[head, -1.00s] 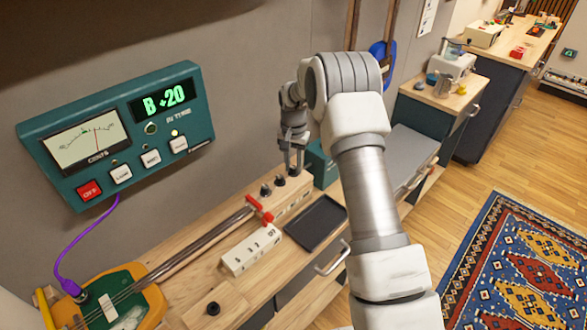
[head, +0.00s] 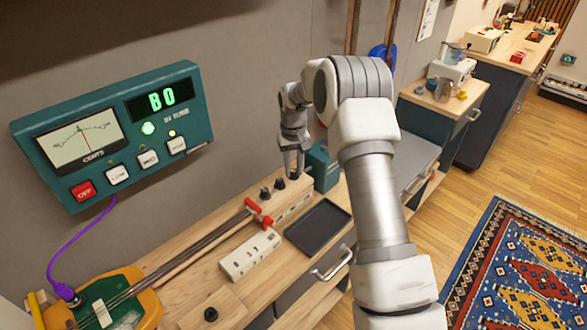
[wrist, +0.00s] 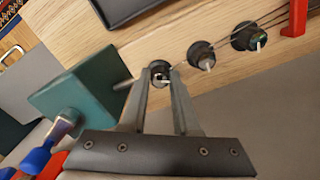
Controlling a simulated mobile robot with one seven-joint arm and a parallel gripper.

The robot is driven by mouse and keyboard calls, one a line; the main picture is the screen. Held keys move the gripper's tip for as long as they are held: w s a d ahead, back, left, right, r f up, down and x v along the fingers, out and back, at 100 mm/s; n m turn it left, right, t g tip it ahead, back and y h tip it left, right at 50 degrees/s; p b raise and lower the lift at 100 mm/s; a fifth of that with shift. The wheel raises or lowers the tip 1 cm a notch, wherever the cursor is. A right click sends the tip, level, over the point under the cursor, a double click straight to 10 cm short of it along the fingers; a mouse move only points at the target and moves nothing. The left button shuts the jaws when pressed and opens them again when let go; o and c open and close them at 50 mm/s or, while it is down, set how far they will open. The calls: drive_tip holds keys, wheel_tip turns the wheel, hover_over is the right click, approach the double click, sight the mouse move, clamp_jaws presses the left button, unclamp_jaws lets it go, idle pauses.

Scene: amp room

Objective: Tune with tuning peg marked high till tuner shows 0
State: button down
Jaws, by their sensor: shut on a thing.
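Three dark tuning pegs stand in a row on the wooden headstock (head: 293,205). My gripper (wrist: 158,78) is shut on the end peg (wrist: 159,70), the one nearest the teal box. The middle peg (wrist: 201,55) and the far peg (wrist: 249,38) are free beside it. In the head view my gripper (head: 294,174) points down at that end peg. I cannot read any peg marking.
A teal box (wrist: 88,97) stands close beside my gripper. A black tray (head: 318,227) and a pale switch block (head: 249,254) lie in front of the headstock. Red pieces (head: 259,213) sit by the strings. A purple cable (head: 75,246) hangs from the tuner.

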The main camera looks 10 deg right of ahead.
sight(293, 170)
idle(0.4)
drive_tip(key=c, duration=0.7)
unclamp_jaws()
drive_tip(key=shift+o, duration=0.2)
drive_tip(key=shift+r, duration=0.1)
wheel_tip(293, 170, up, 17)
drive_tip(key=shift+r, duration=0.15)
